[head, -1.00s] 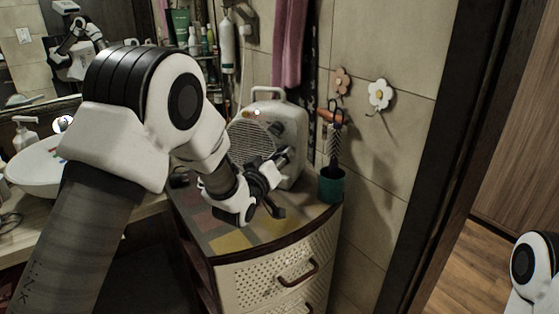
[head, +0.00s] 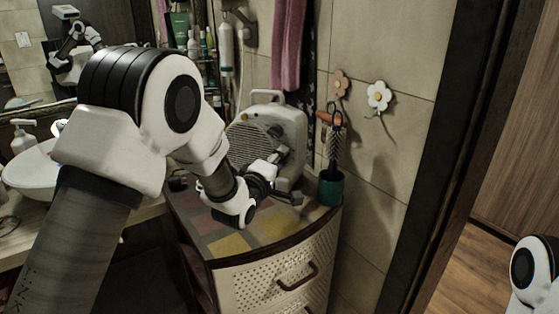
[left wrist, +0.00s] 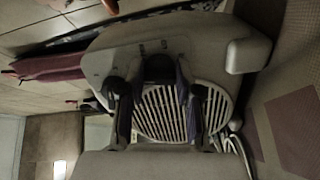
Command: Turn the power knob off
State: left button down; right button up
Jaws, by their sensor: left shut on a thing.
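A cream-white heater (head: 291,122) with a round grille and a top handle stands on the cabinet. My left gripper (head: 281,168) reaches the right side of its front and hides the knob there in the head view. In the left wrist view the heater (left wrist: 105,62) appears turned sideways, with its slatted grille beyond the fingers. There the left gripper (left wrist: 157,80) has a finger on each side of the dark power knob (left wrist: 157,67) and is shut on it. The knob's exact setting cannot be read. My right gripper is not in view.
The cabinet (head: 222,243) has a patterned top and perforated drawers. A teal cup (head: 331,188) with a brush stands at the heater's right. A white basin (head: 30,170) is at the left. Flower hooks (head: 379,96) and a pink towel (head: 290,45) are on the wall.

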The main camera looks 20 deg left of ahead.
pick_arm(q)
jog(key=shift+n, duration=0.4)
jog(key=c, duration=0.8)
grip_release()
jog(key=s, duration=0.4)
jog(key=s+a, duration=0.1)
jog(key=s, duration=0.7)
jog(key=shift+a, duration=0.35)
